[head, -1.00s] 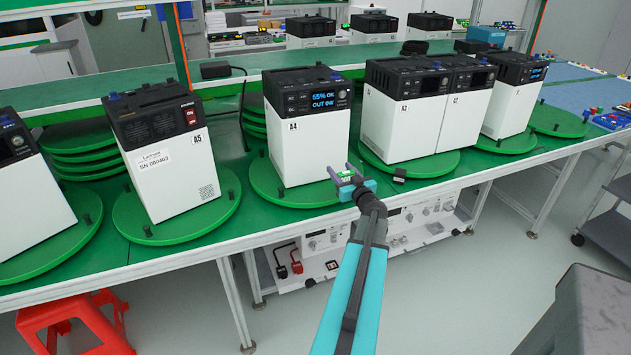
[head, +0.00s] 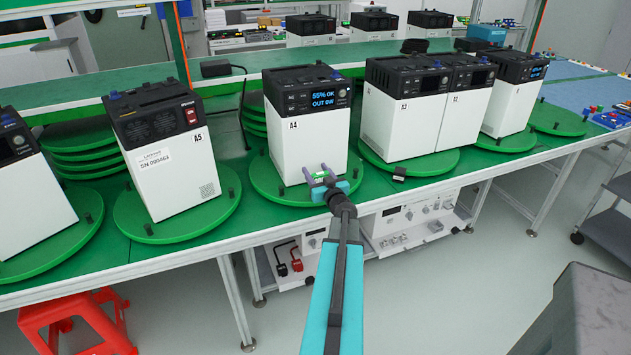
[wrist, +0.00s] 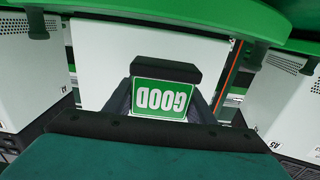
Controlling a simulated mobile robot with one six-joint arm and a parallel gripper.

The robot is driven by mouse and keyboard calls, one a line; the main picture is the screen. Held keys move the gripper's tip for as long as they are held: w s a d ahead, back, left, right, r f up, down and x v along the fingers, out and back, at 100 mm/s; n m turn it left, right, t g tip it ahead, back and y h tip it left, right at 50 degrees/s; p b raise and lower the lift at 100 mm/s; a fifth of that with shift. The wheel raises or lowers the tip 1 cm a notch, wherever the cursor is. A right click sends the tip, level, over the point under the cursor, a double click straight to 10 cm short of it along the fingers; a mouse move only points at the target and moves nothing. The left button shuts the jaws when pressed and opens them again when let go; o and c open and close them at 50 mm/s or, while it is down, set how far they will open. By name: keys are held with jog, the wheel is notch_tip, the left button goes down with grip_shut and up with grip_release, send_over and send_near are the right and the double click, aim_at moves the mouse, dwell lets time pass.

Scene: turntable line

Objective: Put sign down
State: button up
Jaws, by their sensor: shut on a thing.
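The sign is a small green plate with white "GOOD" lettering (wrist: 162,98), upside down in the wrist view. My gripper (head: 318,178) is shut on it, and in the wrist view the sign sits between the fingers. In the head view the sign (head: 321,175) shows as a small green and white patch between the purple fingers. My gripper is in front of the lower right part of the white A4 unit (head: 310,145), over the front edge of its green turntable (head: 265,185). I cannot tell whether the sign touches anything below.
The A5 unit (head: 170,175) stands on a turntable to the left. Two units side by side, A3 (head: 385,120) and its neighbour, stand on a turntable to the right. A red stool (head: 75,320) stands on the floor at left.

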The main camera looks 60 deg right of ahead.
aim_at(316, 179)
jog(key=shift+f, duration=1.7)
jog(key=shift+f, duration=0.2)
jog(key=o, duration=1.1)
jog(key=shift+s+r, duration=0.1)
jog(key=shift+r, duration=0.1)
jog(key=shift+b+v, duration=0.75)
jog(key=shift+v, duration=5.2)
